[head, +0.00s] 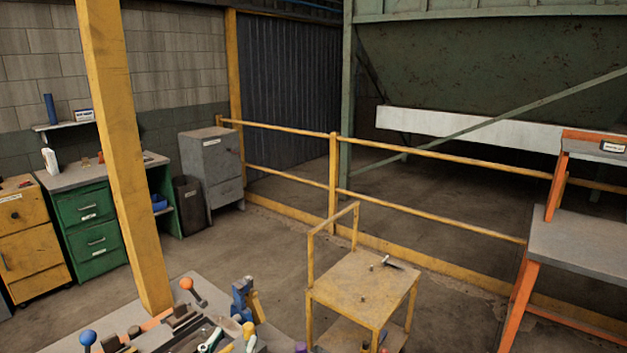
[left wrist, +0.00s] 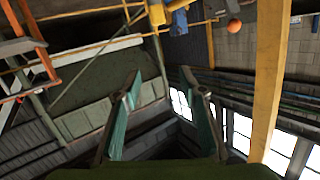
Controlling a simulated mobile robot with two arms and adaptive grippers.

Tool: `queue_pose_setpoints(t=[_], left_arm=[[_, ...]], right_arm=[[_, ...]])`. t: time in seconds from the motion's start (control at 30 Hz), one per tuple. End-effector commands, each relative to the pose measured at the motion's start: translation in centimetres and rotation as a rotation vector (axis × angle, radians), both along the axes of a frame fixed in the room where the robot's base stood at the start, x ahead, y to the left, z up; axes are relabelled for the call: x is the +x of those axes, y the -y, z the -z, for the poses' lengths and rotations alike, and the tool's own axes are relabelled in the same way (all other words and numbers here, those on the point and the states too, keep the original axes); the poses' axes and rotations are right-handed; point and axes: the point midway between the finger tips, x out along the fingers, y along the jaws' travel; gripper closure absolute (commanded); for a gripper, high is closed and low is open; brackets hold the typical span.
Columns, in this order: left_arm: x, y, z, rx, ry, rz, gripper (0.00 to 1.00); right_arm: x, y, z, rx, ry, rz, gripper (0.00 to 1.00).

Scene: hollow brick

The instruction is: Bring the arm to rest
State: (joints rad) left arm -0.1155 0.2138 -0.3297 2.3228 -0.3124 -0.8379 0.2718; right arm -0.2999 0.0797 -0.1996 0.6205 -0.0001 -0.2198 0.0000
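My left gripper (left wrist: 160,73) shows in the left wrist view with its two teal-faced fingers apart. The space between the fingertips is empty, with only the distant green structure and dark roof behind. It touches nothing that I can see. I cannot make it out clearly in the head view. My right gripper is in neither view.
A workbench (head: 118,318) with ball-topped tools and a blue vise-like thing (head: 241,296) is at the bottom left, beside a yellow post (head: 125,150). A yellow cart (head: 360,283) carries a hammer (head: 388,262). An orange-legged table (head: 580,250) stands right. Floor is clear behind the bench.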

Motion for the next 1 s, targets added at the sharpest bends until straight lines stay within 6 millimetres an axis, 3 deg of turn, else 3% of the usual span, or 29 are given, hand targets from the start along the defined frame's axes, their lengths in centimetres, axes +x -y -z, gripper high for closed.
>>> queue_pose_setpoints(t=[0.03, 0.1, 0.23, 0.4, 0.63, 0.87, 1.0], left_arm=[[-1.8, -1.1, 3.4, -0.002, -0.116, -0.028, 0.62], [-4.6, -2.4, 7.7, 0.005, -0.274, -0.057, 0.62], [-10.7, -4.0, 14.1, 0.017, -0.539, -0.083, 0.62], [-17.8, -5.0, 18.9, 0.028, -0.796, -0.083, 0.62], [-26.5, -5.5, 22.3, 0.038, -1.068, -0.056, 0.62], [-25.3, -5.3, 30.2, 0.044, -1.099, -0.053, 0.62], [-25.0, -5.2, 36.1, 0.047, -1.119, -0.050, 0.62]], right_arm=[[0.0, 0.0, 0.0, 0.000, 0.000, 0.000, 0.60], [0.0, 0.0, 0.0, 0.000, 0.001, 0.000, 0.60], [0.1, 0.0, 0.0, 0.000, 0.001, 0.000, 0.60], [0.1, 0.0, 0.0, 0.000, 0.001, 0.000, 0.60], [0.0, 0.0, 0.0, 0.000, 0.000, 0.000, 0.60], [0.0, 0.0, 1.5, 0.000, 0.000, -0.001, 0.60], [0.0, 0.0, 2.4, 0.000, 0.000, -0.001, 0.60]])
